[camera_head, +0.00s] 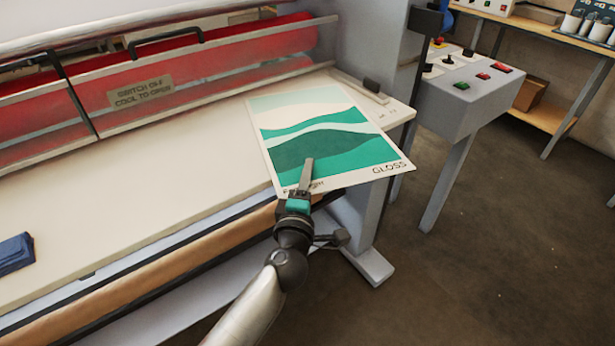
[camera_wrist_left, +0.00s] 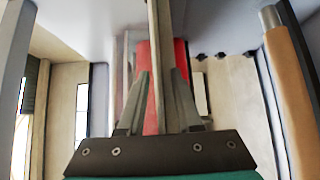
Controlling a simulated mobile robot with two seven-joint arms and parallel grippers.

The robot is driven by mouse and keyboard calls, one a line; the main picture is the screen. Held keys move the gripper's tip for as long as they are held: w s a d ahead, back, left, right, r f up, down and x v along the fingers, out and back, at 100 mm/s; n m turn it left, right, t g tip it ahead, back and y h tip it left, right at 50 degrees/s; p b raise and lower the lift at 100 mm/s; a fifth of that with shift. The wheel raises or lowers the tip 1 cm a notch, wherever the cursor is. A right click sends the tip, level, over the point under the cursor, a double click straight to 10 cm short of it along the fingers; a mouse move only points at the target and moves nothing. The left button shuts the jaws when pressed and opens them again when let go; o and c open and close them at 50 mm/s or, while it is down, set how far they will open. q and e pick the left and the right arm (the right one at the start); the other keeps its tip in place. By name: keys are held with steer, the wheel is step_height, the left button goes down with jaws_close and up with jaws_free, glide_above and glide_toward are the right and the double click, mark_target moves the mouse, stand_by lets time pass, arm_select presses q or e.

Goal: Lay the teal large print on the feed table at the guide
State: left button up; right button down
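The teal large print (camera_head: 335,140), a sheet with teal and pale wavy bands and the word GLOSS, lies over the right end of the cream feed table (camera_head: 150,205). Its near part overhangs the table's front edge. Whether its far part touches the table is hard to tell. The guide (camera_head: 360,88), a pale strip with a dark knob, is at the table's right end, beside the print's far right edge. My left gripper (camera_head: 308,163) is shut on the print's near edge, one finger above it. The left wrist view shows the print edge-on (camera_wrist_left: 158,50) between the fingers (camera_wrist_left: 160,82). My right gripper is not in view.
The laminator's red roller (camera_head: 200,70) sits behind a clear cover with a warning label (camera_head: 140,93). A folded blue cloth (camera_head: 15,256) lies at the table's left. A grey control box (camera_head: 465,90) stands at the right. The feed table between cloth and print is clear.

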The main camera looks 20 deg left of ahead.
arm_select(q)
steer(key=shift+r, duration=0.2)
steer(key=s+d, duration=0.1)
steer(key=s, duration=1.1)
steer(key=shift+d, duration=0.25)
